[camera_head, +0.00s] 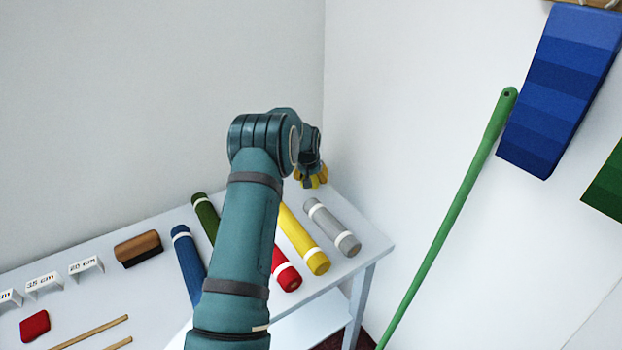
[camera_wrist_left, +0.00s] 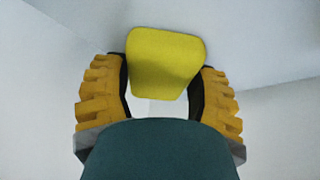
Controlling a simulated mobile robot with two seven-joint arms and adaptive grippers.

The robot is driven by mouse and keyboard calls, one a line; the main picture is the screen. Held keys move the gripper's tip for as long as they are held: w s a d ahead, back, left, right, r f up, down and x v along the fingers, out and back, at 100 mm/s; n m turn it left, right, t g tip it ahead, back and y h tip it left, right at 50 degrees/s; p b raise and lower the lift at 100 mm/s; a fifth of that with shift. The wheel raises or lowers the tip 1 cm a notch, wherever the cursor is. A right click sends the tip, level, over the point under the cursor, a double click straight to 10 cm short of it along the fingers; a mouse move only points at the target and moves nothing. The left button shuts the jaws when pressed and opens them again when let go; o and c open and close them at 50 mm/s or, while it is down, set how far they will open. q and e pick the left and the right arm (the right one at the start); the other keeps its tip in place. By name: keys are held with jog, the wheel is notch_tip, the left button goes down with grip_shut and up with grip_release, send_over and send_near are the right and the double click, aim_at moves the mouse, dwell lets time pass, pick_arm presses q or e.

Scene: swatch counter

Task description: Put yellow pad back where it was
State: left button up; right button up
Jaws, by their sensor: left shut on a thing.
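The yellow pad (camera_wrist_left: 166,62) shows in the left wrist view as a flat yellow piece with rounded corners, held between the two fingers. My left gripper (camera_wrist_left: 164,85) is shut on it. In the head view my left gripper (camera_head: 314,179) is over the far corner of the counter, beyond the fabric rolls, partly hidden by its own wrist. I cannot tell the pad from the yellow fingers there, nor whether it touches the counter. My right gripper is in neither view.
The counter (camera_head: 108,290) holds blue (camera_head: 188,262), green (camera_head: 205,215), red (camera_head: 286,272), yellow (camera_head: 304,240) and grey rolls (camera_head: 332,227). A brown brush-like block (camera_head: 138,248), a red pad (camera_head: 35,326), size signs (camera_head: 86,267) and sticks (camera_head: 90,331) lie left. A green pole (camera_head: 450,220) stands right.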

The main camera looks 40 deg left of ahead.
pick_arm(q)
jog(key=o, duration=1.2)
jog(key=shift+f, duration=0.1)
jog(key=shift+c, duration=0.2)
jog(key=p+v, duration=0.1)
jog(key=v, duration=1.1)
jog(key=shift+p, duration=0.4)
jog(key=shift+s, duration=0.1)
